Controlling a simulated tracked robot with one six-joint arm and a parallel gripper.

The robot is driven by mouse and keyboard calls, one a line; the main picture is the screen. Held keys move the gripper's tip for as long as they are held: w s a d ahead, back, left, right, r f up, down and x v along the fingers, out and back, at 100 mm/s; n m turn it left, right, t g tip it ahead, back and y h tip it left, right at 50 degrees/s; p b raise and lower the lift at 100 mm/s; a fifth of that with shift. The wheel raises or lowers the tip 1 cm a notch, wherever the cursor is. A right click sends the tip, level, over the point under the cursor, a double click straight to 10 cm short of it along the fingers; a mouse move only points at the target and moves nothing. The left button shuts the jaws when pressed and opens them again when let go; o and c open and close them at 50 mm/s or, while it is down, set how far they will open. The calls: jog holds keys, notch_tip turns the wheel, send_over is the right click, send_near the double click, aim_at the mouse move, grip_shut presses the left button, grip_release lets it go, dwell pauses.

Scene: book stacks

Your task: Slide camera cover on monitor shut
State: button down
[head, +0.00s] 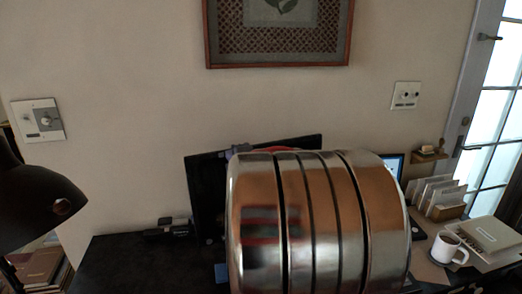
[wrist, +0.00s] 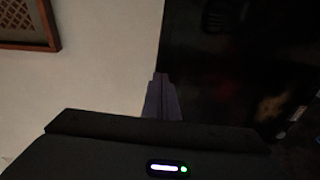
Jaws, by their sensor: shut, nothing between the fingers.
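The monitor (head: 205,185) stands on the dark desk in the head view, its black panel mostly hidden behind my chrome arm link. In the wrist view a large dark surface, which looks like the monitor (wrist: 235,60), fills the right side. My gripper (wrist: 162,78) is shut and empty, its fingertips close together near the left edge of that dark surface. Whether they touch it I cannot tell. The camera cover cannot be made out in either view. A small bluish part shows at the monitor's top edge beside my arm, too small to identify.
A black lamp (head: 38,205) stands at the left. A white mug (head: 446,248), a letter holder (head: 440,208) and a beige box (head: 488,236) are at the right. A framed picture (head: 279,62) hangs on the wall. The desk's left part (head: 120,262) looks largely clear.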

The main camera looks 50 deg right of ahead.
jog(key=shift+w+a, duration=0.3)
jog(key=shift+a, duration=0.2)
jog(key=shift+w+a, duration=0.25)
jog(key=shift+a, duration=0.2)
dwell(0.6)
jog(key=d+v, duration=0.1)
jog(key=v, duration=0.6)
jog(key=shift+s, duration=0.25)
dwell(0.6)
jog(key=shift+a, duration=0.2)
